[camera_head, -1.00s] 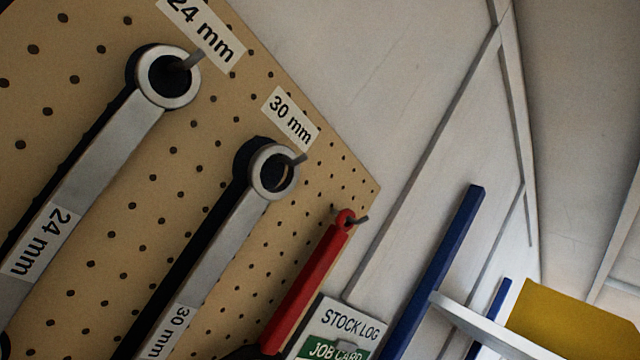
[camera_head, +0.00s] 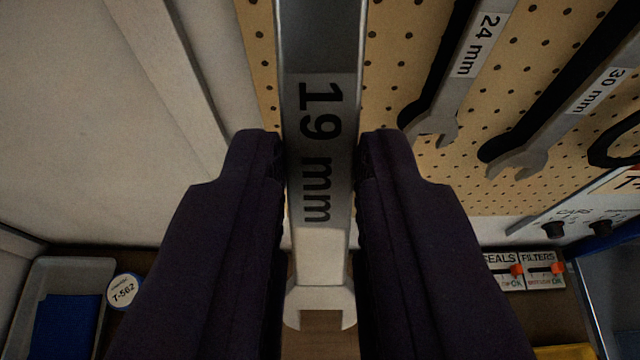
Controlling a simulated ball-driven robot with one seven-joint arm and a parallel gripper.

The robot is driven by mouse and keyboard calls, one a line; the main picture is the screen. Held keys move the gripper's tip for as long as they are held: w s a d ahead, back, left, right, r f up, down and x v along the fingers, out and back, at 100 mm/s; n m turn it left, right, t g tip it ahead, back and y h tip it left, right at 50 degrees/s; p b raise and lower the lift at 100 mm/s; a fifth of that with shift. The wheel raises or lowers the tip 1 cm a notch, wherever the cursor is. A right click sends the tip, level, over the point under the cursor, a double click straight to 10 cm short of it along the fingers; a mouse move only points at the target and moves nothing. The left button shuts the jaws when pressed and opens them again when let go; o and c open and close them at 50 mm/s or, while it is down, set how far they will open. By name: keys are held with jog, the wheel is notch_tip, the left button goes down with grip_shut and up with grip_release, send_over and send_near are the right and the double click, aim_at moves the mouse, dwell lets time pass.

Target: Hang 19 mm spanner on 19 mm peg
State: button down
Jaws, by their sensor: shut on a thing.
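The 19 mm spanner (camera_head: 320,85) is a flat silver bar with a "19 mm" label, running upright through the middle of the head camera view. Its open-jaw end (camera_head: 320,302) points down in the picture. Its upper end runs out of the top of the picture. My gripper (camera_head: 320,165) is shut on the spanner's shaft, one dark finger on each side of the label. The perforated pegboard (camera_head: 392,65) lies behind the spanner. The 19 mm peg is not visible, so I cannot tell whether the spanner is on it.
The 24 mm spanner (camera_head: 462,85) and 30 mm spanner (camera_head: 570,115) hang on the pegboard to the right. Below right are boxes marked SEALS (camera_head: 499,272) and FILTERS (camera_head: 541,270). A grey tray (camera_head: 95,268) and a round T-562 tag (camera_head: 124,291) are lower left.

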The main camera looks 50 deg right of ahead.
aim_at(321, 102)
jog(key=shift+w+d+f+p, duration=0.15)
jog(key=shift+w+d+p, duration=1.65)
jog(key=shift+d+p, duration=0.25)
jog(key=shift+w+d+f+b, duration=0.25)
jog(key=shift+d+f+b, duration=0.15)
jog(key=shift+b, duration=0.3)
jog(key=shift+w+f+b, duration=0.1)
jog(key=shift+w+b, duration=0.05)
jog(key=shift+b, duration=0.2)
